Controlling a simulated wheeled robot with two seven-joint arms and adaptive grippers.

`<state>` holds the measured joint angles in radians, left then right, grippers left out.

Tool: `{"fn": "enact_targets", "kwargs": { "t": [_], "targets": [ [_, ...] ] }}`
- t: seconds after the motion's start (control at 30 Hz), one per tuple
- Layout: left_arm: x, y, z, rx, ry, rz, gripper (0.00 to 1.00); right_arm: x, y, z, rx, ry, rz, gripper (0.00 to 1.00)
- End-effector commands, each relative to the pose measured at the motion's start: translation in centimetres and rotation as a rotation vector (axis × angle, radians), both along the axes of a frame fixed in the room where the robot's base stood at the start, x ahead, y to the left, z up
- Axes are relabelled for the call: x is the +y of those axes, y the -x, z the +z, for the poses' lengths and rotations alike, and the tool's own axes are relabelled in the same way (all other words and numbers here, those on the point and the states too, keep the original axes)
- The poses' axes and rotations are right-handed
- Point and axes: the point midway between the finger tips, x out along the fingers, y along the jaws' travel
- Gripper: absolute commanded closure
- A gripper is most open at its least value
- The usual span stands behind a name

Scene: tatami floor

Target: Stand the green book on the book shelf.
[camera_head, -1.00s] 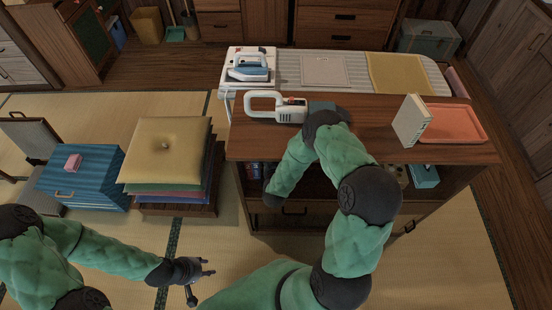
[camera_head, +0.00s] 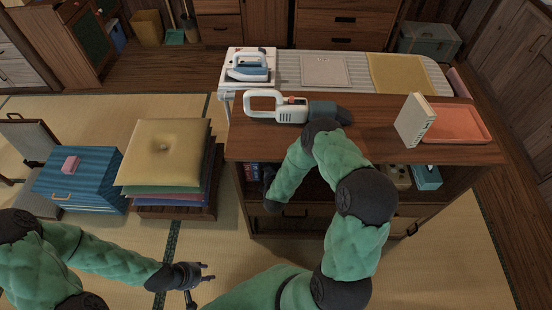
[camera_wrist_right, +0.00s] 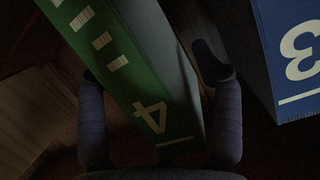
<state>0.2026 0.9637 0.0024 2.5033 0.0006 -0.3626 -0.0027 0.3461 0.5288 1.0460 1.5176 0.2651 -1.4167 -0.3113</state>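In the right wrist view, the green book (camera_wrist_right: 150,85) with a white 4 on its spine lies between the two fingers of my right gripper (camera_wrist_right: 158,105). The fingers flank it closely, but firm contact on both sides cannot be told. A blue book (camera_wrist_right: 285,55) with a white 3 is to the right, apart from the green one. In the head view, my right arm reaches into the front of the brown book shelf (camera_head: 460,152); its gripper and the green book are hidden there. My left gripper (camera_head: 208,272) is open and empty over the tatami.
On the shelf top are a handheld vacuum (camera_head: 275,107), an upright white book (camera_head: 415,120) and an orange tray (camera_head: 455,125). A cushion stack (camera_head: 165,155) and a blue chest (camera_head: 78,180) stand to the left. An ironing board (camera_head: 345,72) is behind.

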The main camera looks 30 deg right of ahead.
Motion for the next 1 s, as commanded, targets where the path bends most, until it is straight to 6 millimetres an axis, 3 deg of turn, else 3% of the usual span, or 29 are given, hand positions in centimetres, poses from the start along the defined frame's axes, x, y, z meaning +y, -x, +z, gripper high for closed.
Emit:
{"fn": "enact_targets", "kwargs": {
  "t": [0.27,0.8,1.0],
  "targets": [
    [0.0,0.0,0.4,0.000,0.000,0.000,0.60,0.0,0.0,0.4,0.000,0.000,0.000,0.34],
    [0.0,0.0,3.4,0.000,0.000,0.000,0.60,4.9,7.9,3.3,0.002,-0.001,0.002,0.34],
    [0.0,0.0,3.8,0.000,0.000,0.000,0.60,5.8,9.5,3.8,0.001,0.000,0.001,0.34]
  ]
}}
